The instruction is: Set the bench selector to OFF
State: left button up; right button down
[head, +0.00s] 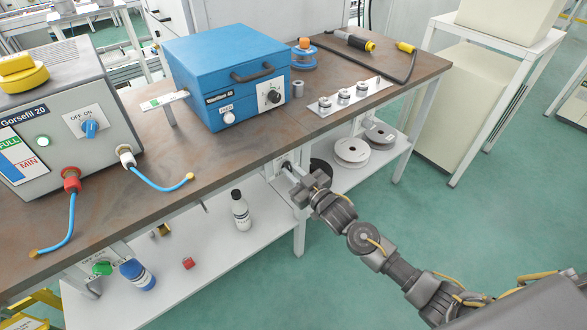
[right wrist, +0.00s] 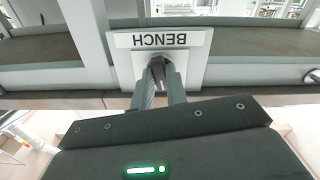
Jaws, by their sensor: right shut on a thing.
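The bench selector (head: 287,165) is a dark knob on a light plate under the front edge of the brown workbench. In the right wrist view its dark knob (right wrist: 157,68) sits below a white label reading BENCH (right wrist: 160,39), which appears upside down. My right gripper (head: 292,172) reaches it from the lower right, and its two fingers (right wrist: 162,83) are shut on the knob. The fingers cover part of the knob, and I cannot read its position marks. My left gripper is not in view.
The workbench top (head: 240,150) carries a blue box (head: 225,70) and a grey machine (head: 75,120) with its own ON/OFF knob. A bottle (head: 240,212) and spools (head: 352,152) stand on the shelf below. Green floor is clear in front.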

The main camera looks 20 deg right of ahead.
jog(key=shift+n, duration=0.8)
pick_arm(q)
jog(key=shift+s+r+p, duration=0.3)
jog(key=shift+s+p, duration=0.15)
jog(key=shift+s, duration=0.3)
pick_arm(e)
jog(key=shift+n, duration=1.2)
jog(key=c, duration=1.4)
grip_release()
